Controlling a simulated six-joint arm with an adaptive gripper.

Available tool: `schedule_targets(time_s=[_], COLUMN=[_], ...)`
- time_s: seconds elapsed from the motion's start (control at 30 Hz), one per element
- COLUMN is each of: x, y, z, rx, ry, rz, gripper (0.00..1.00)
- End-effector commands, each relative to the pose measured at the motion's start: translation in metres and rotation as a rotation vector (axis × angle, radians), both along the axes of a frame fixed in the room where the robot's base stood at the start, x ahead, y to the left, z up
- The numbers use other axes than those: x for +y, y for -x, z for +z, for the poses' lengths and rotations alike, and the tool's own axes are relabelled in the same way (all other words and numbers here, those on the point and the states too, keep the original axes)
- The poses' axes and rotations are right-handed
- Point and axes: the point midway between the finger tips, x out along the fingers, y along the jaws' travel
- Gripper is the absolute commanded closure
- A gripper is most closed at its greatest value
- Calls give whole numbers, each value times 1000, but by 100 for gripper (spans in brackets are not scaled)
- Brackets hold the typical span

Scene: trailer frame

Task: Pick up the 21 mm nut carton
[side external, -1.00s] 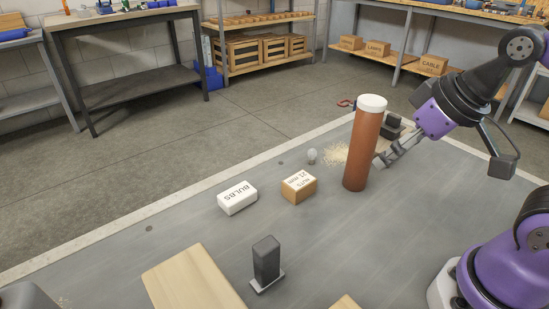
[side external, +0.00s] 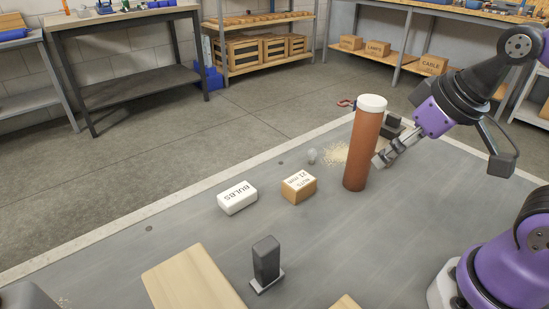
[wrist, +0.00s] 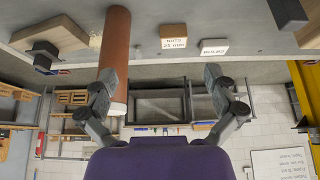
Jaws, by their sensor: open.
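The 21 mm nut carton (side external: 299,187) is a small tan box with a light top marked "NUTS 21 mm". It lies on the grey work surface, left of a tall brown tube with a white cap (side external: 363,143). The carton also shows in the wrist view (wrist: 173,37), ahead of the space between my fingers. My gripper (side external: 384,158) is on the right of the tube, apart from the carton. In the wrist view my gripper (wrist: 160,74) has its fingers wide apart with nothing between them. The left finger overlaps the tube (wrist: 115,50) there; I cannot tell whether they touch.
A white bulbs carton (side external: 238,198) lies left of the nut carton. A light bulb (side external: 312,156) and pale shavings (side external: 336,154) lie behind. A dark upright block (side external: 266,262) and a wooden board (side external: 193,281) are in front. Surface around the nut carton is clear.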

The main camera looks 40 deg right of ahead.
Motion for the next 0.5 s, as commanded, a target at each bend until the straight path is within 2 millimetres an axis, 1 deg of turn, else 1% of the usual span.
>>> schedule_targets(time_s=[0.07,0.17,0.27,0.3,0.37,0.4,0.5], x=[1,3,7,9,12,15,21], y=[-5,-21,-49,-62,-82,-94,-125], z=[2,8,11,10,6,1,-15], rx=[17,66,143,178,228,264,342], ry=[-1,-3,-4,-5,-5,-5,-2], rz=[2,6,11,13,16,18,22], gripper=[0,0,0,0,0,0,0])
